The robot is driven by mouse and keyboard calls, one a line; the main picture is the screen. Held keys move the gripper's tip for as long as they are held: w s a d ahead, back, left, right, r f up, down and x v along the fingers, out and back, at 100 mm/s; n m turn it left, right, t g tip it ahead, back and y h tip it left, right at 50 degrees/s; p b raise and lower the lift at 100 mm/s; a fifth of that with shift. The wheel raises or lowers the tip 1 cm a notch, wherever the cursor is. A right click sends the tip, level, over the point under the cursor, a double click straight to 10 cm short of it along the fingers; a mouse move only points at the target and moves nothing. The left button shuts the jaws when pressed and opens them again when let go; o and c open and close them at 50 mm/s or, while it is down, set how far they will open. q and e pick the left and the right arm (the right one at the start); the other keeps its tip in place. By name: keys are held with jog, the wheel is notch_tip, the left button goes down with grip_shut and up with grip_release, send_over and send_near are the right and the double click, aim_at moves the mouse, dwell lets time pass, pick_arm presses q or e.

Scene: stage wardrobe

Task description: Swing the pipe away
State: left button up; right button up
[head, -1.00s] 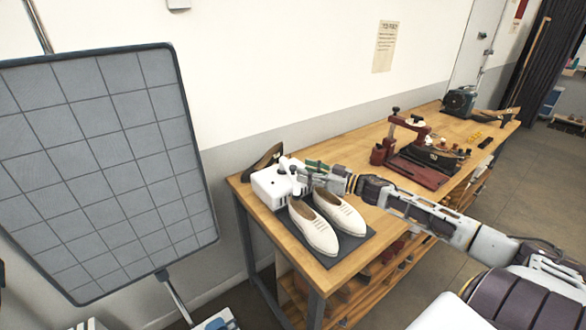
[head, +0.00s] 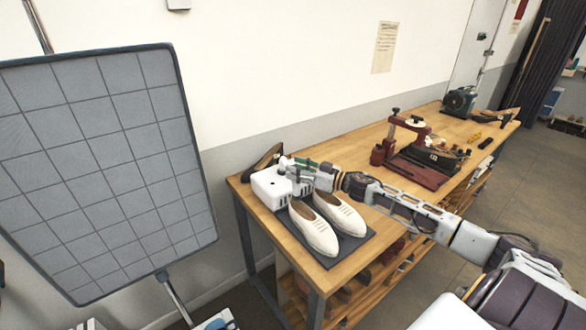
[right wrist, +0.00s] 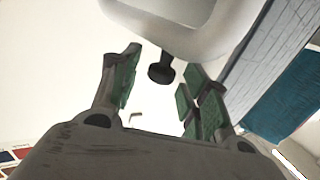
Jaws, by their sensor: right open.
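A white box-shaped unit (head: 268,190) stands at the near left end of the wooden bench. A short pipe-like part (head: 284,162) rises at its top, partly hidden by my right gripper (head: 302,169). My right gripper is open, with green finger pads, at the upper right of the unit. In the right wrist view, a dark round-ended stub (right wrist: 162,73) hangs below a large white curved surface (right wrist: 175,35). The stub appears between the spread fingers; I cannot tell whether they touch it. My left gripper is out of view.
A pair of cream shoes (head: 328,222) lies on a dark mat (head: 338,260) right in front of the unit. A brown shoe (head: 265,163) stands behind it. A red press (head: 415,170) is farther along the bench. A grey gridded panel (head: 105,160) stands at left.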

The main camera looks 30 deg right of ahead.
jog(key=shift+x, duration=0.75)
jog(key=shift+a, duration=0.1)
grip_shut()
